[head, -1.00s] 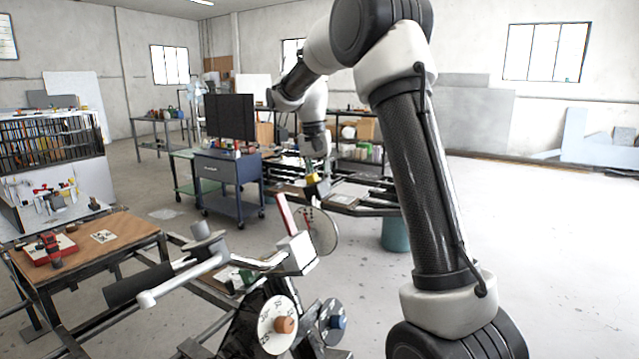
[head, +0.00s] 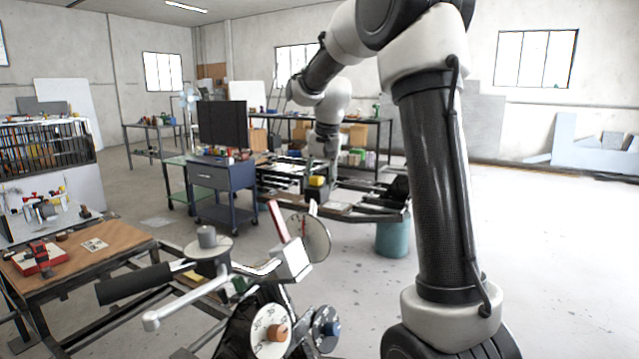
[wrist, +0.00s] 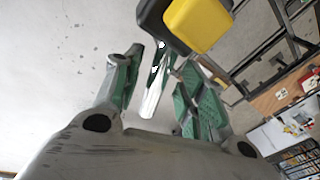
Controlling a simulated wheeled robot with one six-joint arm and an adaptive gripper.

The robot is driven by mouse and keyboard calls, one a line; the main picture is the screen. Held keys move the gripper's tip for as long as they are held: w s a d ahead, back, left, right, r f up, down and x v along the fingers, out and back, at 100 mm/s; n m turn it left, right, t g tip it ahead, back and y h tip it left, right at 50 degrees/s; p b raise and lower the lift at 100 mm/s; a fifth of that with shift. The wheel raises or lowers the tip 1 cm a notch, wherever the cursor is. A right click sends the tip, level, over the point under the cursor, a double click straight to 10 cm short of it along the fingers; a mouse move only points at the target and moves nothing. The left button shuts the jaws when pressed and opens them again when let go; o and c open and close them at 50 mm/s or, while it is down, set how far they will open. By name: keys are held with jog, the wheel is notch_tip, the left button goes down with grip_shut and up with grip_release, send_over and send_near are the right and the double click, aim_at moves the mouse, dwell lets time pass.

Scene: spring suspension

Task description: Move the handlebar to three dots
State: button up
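The handlebar (head: 135,284) shows at the lower left in the head view, with a black grip and a pale bar ending in a rounded knob. A round dial (head: 271,331) with dark marks and an orange-brown knob is below it. I cannot make out three dots. My gripper (head: 322,172) hangs in the middle distance, away from the handlebar's black grip, beside a yellow block (head: 317,181). In the wrist view, the green-padded fingers of my gripper (wrist: 158,95) stand apart. A pale bar (wrist: 153,92) appears between them; contact cannot be told. A yellow-and-black block (wrist: 198,22) is close by.
A red lever (head: 277,221) and a pale disc (head: 314,238) rise beside the handlebar frame. A wooden table (head: 120,262) stands at the left. A dark blue cart (head: 222,178) and a teal bin (head: 393,238) stand behind. The floor at right is clear.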

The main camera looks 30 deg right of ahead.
notch_tip(320, 180, up, 12)
jog(key=s, duration=0.2)
jog(key=shift+d, duration=0.35)
jog(key=shift+s+f, duration=0.1)
jog(key=s+a+f+n+t, duration=0.1)
jog(key=s+n, duration=0.1)
jog(key=s, duration=0.6)
jog(key=s+a+f+n, duration=0.1)
jog(key=s, duration=0.6)
jog(key=s+f+n, duration=0.2)
jog(key=s+f, duration=0.3)
jog(key=s, duration=0.2)
jog(key=s+f+n+t, duration=0.1)
jog(key=s+f+n, duration=0.1)
jog(key=s+f, duration=0.3)
jog(key=s+a, duration=0.1)
jog(key=s, duration=0.2)
jog(key=shift+h, duration=0.3)
